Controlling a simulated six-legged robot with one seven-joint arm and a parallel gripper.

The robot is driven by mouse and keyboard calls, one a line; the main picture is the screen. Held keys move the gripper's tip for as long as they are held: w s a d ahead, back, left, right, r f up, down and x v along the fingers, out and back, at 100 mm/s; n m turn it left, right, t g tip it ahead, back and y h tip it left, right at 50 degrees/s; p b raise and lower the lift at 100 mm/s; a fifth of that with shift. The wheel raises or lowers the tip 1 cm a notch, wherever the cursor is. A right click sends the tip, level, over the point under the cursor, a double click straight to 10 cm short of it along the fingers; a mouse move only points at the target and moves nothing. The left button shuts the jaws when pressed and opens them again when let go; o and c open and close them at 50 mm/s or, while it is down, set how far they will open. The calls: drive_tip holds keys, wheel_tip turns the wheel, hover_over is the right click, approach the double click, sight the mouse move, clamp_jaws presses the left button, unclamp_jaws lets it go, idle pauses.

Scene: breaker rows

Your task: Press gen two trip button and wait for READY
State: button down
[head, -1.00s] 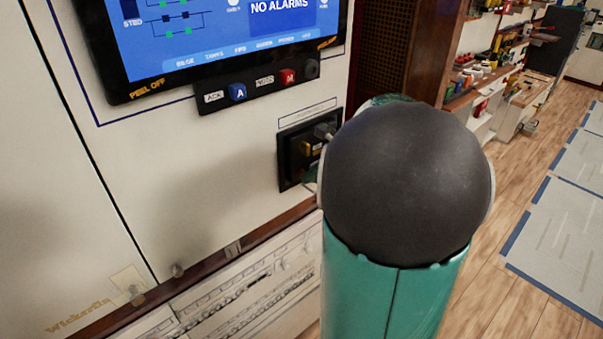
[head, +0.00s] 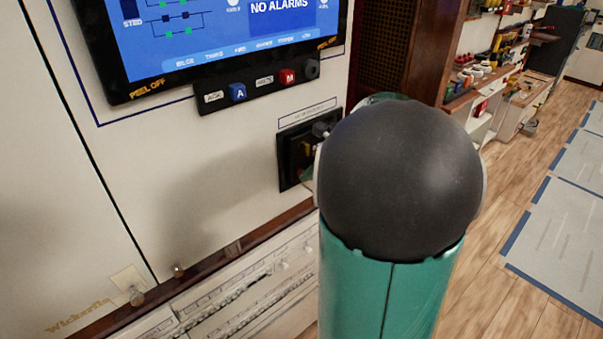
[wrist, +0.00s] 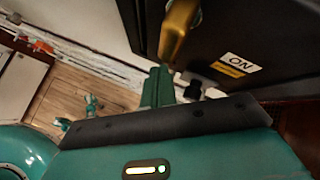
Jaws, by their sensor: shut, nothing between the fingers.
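In the wrist view my gripper (wrist: 159,84) shows as teal fingers, shut and empty. The fingertips are just below a gold-coloured handle (wrist: 179,30) on a dark panel (wrist: 255,35) with a white and yellow ON label (wrist: 240,64). Whether the fingers touch the handle, I cannot tell. In the head view a black recessed box (head: 293,167) is set in the white wall, its right part hidden by my arm. My gripper is hidden there. I cannot make out a button marked gen two trip or a READY sign.
Above the box hangs a screen (head: 215,35) reading NO ALARMS. Below it are a blue A button (head: 237,92) and a red M button (head: 288,76). A wooden rail (head: 225,255) runs under the panel. Open wooden floor (head: 495,245) lies to the right.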

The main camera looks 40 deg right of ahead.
idle(0.5)
drive_tip(key=shift+s, duration=0.75)
drive_tip(key=s, duration=0.5)
idle(0.8)
drive_tip(key=s+a+r+n+g+h, duration=0.1)
drive_tip(key=s+a+n, duration=0.1)
drive_tip(key=a+n, duration=0.7)
drive_tip(key=s+a+r+n+g+h, duration=0.1)
drive_tip(key=s+a+r+n, duration=0.1)
drive_tip(key=a+n, duration=0.7)
drive_tip(key=s+a+r+n+g+h, duration=0.1)
drive_tip(key=s+a+n, duration=0.3)
drive_tip(key=a+n, duration=0.5)
drive_tip(key=shift+s+r+n, duration=0.25)
drive_tip(key=shift+r+n, duration=0.05)
drive_tip(key=shift+n, duration=0.3)
